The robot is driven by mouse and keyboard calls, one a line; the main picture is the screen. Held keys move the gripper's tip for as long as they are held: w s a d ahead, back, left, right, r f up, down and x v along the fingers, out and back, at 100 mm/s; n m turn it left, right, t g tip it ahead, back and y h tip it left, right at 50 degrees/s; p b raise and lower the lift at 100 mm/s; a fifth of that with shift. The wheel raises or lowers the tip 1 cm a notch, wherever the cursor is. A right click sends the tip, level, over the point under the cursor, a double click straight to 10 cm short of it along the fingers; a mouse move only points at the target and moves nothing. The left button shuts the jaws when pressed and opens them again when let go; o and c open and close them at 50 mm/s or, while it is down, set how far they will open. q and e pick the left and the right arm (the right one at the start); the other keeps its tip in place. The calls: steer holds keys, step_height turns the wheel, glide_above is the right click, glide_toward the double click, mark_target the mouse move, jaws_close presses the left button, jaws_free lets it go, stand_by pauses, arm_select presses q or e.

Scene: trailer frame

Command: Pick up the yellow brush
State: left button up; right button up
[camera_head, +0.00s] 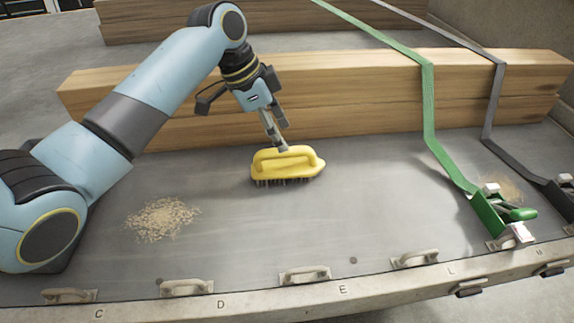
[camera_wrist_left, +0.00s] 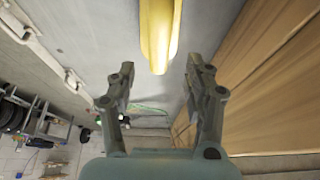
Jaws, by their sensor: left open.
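The yellow brush (camera_head: 287,165) lies bristles down on the grey trailer bed, in front of the wooden beam. It has a yellow handle on top and dark bristles below. My left gripper (camera_head: 275,143) is just above and behind the brush in the head view, pointing down. In the left wrist view the two fingers (camera_wrist_left: 160,80) are spread apart with nothing between them. The brush (camera_wrist_left: 158,32) shows there at the top, beyond the fingertips. Whether a fingertip touches it I cannot tell. My right gripper is not in view.
A long wooden beam (camera_head: 350,95) lies behind the brush, close to my left gripper. Green (camera_head: 428,105) and grey (camera_head: 494,100) straps cross it at the right. A green ratchet (camera_head: 502,213) and a pile of shavings (camera_head: 161,219) lie on the bed. Metal handles line the front edge.

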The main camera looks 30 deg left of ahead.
mark_target(287, 152)
arm_select(q)
steer(key=b+x, duration=0.1)
steer(key=x, duration=0.5)
steer(key=shift+s+f, duration=0.1)
steer(key=shift+s, duration=0.05)
jaws_close()
